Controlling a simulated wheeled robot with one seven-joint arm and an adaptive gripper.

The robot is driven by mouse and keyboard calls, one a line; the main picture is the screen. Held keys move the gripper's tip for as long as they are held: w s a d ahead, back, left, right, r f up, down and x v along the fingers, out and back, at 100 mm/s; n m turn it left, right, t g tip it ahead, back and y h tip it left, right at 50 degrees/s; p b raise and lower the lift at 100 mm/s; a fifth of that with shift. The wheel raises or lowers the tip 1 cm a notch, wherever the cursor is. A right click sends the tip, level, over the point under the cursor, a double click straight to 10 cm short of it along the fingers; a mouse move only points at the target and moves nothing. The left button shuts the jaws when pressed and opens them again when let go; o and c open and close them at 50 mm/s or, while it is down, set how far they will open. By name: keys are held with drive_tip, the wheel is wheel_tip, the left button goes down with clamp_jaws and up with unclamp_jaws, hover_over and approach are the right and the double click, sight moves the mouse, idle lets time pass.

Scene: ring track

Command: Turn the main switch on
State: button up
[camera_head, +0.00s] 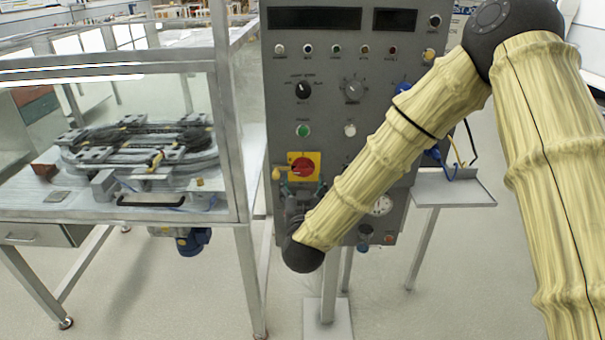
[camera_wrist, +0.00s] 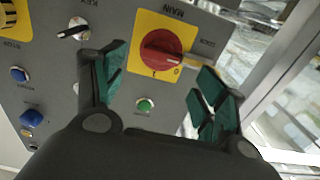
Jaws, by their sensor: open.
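The main switch (camera_head: 301,168) is a red rotary knob on a yellow square plate, on the front of the grey control panel. It also shows in the wrist view (camera_wrist: 160,50), where its "MAIN" label is upside down. Its handle lies roughly sideways, with a small yellowish piece by its end. My gripper (camera_wrist: 163,72) is open, one green-padded finger on each side of the plate in that view, with nothing between them. In the head view my gripper (camera_head: 303,190) is just below the switch, partly hidden by my arm. I cannot tell if the fingers touch the panel.
The control panel (camera_head: 281,95) carries several knobs and buttons, including a green button (camera_wrist: 145,104) near the switch. A framed glass enclosure (camera_head: 232,120) with a ring track (camera_head: 140,150) stands to the left. A small shelf (camera_head: 455,188) is at the right.

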sight(303, 172)
drive_tip(key=shift+w+p, duration=0.35)
drive_tip(key=shift+w, duration=2.25)
drive_tip(key=c, duration=1)
